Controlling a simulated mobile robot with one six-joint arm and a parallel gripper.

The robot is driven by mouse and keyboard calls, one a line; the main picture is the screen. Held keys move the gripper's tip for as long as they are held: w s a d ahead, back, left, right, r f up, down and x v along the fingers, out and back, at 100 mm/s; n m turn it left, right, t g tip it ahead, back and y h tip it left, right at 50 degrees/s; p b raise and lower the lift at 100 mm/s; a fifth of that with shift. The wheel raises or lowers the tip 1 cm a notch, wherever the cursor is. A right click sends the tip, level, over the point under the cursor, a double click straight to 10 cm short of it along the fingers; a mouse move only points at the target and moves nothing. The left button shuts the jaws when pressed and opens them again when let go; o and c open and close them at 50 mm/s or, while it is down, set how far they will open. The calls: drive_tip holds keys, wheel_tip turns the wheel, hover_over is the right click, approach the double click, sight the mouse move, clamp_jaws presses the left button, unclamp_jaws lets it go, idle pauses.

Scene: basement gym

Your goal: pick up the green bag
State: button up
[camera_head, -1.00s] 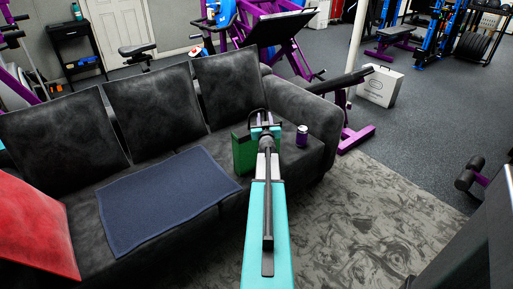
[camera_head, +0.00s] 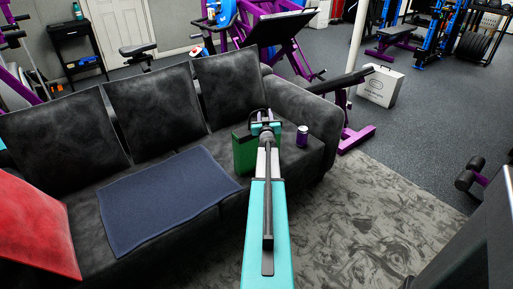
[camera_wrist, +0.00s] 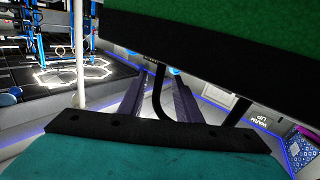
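The green bag (camera_head: 243,152) stands upright on the right seat of the black sofa, at the middle of the head view. Its dark handle loop shows above it, right by my gripper (camera_head: 264,128). My arm reaches over from the front and hides the bag's right part. In the wrist view the bag (camera_wrist: 230,15) fills the top, green with a dark lower band. Black handle strands run from the band down behind the teal edge at the bottom.
A purple can (camera_head: 302,136) stands on the seat just right of my gripper. A dark blue mat (camera_head: 160,200) lies on the seat to the left, with a red cushion (camera_head: 35,230) beyond it. The sofa's armrest (camera_head: 300,103) is at the right.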

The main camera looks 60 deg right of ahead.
drive_tip(key=shift+x, duration=1.45)
clamp_jaws()
idle(0.8)
